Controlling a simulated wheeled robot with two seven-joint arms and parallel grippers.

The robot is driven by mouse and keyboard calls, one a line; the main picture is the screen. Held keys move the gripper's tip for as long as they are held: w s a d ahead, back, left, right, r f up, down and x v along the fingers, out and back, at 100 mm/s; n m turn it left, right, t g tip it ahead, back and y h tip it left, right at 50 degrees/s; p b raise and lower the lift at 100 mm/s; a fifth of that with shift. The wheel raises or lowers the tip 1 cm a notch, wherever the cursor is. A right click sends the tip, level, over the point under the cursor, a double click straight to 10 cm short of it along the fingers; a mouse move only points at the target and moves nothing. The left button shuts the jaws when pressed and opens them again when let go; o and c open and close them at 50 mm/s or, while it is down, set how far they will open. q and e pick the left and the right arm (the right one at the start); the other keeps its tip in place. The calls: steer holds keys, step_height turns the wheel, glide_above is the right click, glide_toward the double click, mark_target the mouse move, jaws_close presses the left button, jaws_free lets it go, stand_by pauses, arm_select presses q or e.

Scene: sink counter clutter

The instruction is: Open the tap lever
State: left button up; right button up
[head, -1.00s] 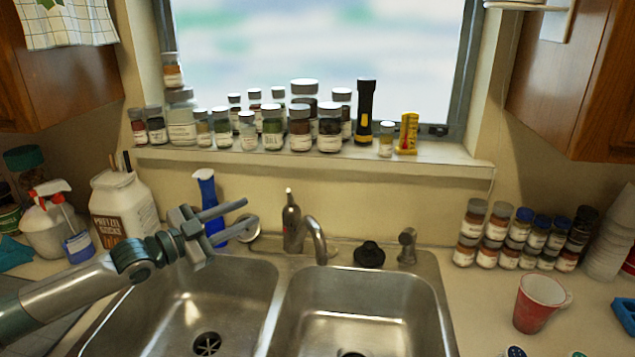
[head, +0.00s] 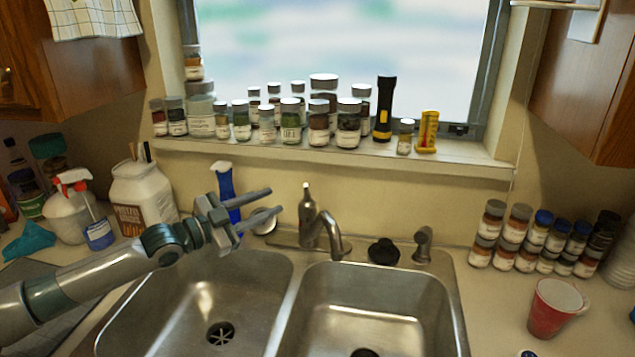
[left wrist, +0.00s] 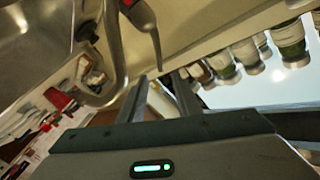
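The metal tap (head: 328,236) stands at the back of the double sink, its spout curving forward. A dark, upright, bottle-shaped piece with a thin neck (head: 307,214) rises just left of the spout; I cannot tell for sure whether it is the tap lever. In the left wrist view the spout (left wrist: 112,62) and this piece (left wrist: 143,18) show beyond the fingers. My left gripper (head: 275,201) is open and empty, its fingers pointing right, a short way left of the dark piece and apart from it. My right gripper is not in view.
A blue spray bottle (head: 226,188) stands behind my left gripper. A black stopper (head: 383,252) and a metal side fitting (head: 423,246) sit right of the tap. Jars and a flashlight (head: 384,110) line the sill (head: 330,157). A red cup (head: 555,308) stands on the right counter.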

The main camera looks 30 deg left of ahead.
mark_target(306, 191)
arm_select(q)
steer(key=p+x, duration=0.4)
steer(key=x, duration=1.2)
steer(key=shift+c, duration=0.7)
jaws_close()
